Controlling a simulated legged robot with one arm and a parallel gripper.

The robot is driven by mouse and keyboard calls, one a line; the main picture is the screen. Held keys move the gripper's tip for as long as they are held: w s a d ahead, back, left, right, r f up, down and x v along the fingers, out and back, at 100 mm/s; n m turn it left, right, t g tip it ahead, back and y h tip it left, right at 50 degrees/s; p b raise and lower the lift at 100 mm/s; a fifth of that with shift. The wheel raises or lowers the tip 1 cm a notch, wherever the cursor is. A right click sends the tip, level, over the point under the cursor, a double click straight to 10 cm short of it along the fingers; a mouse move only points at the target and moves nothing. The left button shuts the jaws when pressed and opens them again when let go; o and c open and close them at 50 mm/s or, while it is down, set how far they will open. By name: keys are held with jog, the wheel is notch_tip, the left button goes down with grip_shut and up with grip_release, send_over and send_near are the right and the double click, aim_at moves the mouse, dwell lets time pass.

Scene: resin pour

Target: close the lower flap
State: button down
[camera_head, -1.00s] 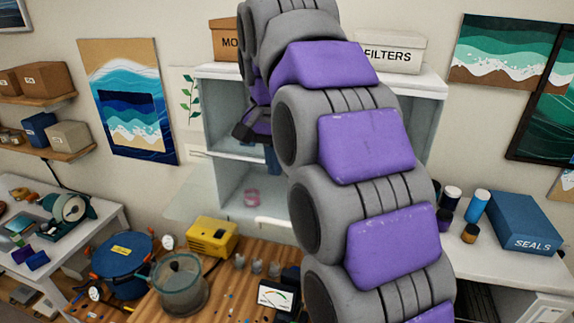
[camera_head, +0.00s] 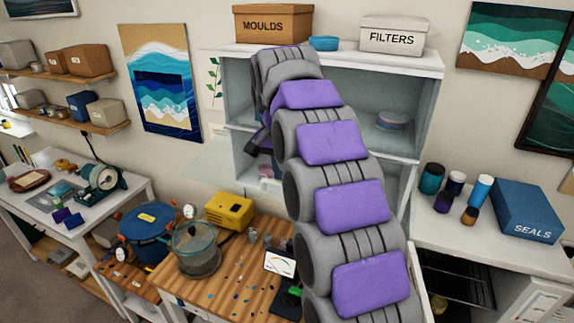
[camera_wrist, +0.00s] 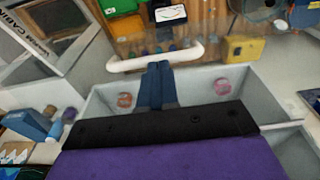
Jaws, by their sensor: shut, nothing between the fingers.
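The lower flap (camera_head: 207,171) is a pale panel standing out from the white cabinet at its lower left in the head view. My arm hides much of it there. In the wrist view its white bar handle (camera_wrist: 125,64) lies across the upper middle. My gripper (camera_wrist: 155,72) has its two dark blue fingers together, with nothing between them. The fingertips appear close to the handle's middle; I cannot tell whether they touch it. In the head view the fingers are hidden behind my arm. Pink round items (camera_wrist: 222,86) sit in the lower compartment, on both sides of the fingers.
The cabinet (camera_head: 432,65) carries a MOULDS box (camera_head: 272,24), a blue bowl (camera_head: 323,43) and a FILTERS box (camera_head: 392,36).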

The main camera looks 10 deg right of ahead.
aim_at(282, 184)
jog(key=shift+f, duration=0.15)
jog(key=shift+w+d, duration=0.2)
jog(key=shift+d, duration=0.1)
jog(key=shift+s+d+f, duration=0.1)
jog(key=shift+s+d, duration=0.05)
jog(key=shift+d, duration=0.25)
jog(key=a+f+t+h+b, duration=0.1)
jog(key=f+b, duration=0.1)
jog(key=b, duration=0.1)
jog(key=shift+s+a, duration=0.1)
jog(key=shift+f+t+h+b, duration=0.3)
jog(key=shift+f+t+b, duration=0.05)
jog(key=shift+t+b, duration=0.2)
jog(key=shift+d+f+b, duration=0.25)
jog(key=shift+f+b, duration=0.5)
jog(key=shift+b, duration=0.15)
jog(key=shift+d+f+b, duration=0.1)
jog(key=shift+f+b, duration=0.85)
jog(key=shift+b, duration=0.25)
jog(key=w+d+f+t+h+b, duration=0.3)
jog(key=w+f+b, duration=0.3)
jog(key=f+b, duration=0.3)
jog(key=w+d+f+t+h+b, duration=0.3)
jog(key=f+b, duration=0.6)
jog(key=b, duration=0.7)
jog(key=shift+w+d+f+t, duration=0.3)
jog(key=shift+w+d+t, duration=1)
jog(key=shift+w, duration=0.45)
